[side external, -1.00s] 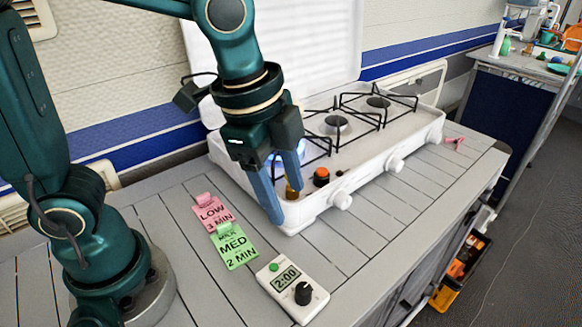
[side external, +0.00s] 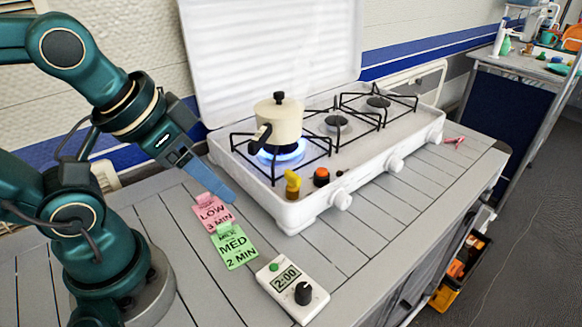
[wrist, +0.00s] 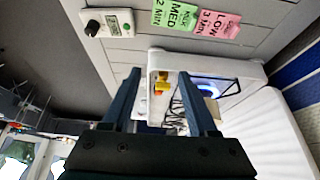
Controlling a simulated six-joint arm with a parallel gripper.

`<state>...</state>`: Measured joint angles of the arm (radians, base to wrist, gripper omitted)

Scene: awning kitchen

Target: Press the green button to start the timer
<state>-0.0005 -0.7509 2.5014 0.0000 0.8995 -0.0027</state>
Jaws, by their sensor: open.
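The white timer (side external: 311,309) lies on the grey slatted counter near the front edge. Its display reads 2:00, with a round green button (side external: 274,267) at one end and a black dial (side external: 303,293) at the other. The timer also shows at the top left in the wrist view (wrist: 107,13). My gripper (side external: 230,197) is open and empty, tilted down above the counter by the pink card, behind and left of the timer. It is apart from the timer. In the wrist view, its two fingers (wrist: 159,73) stand apart with nothing between them.
A cream pot (side external: 278,122) stands over a lit blue burner on the white stove (side external: 310,208). A pink LOW card (side external: 211,212) and green MED card (side external: 234,246) lie beside the timer.

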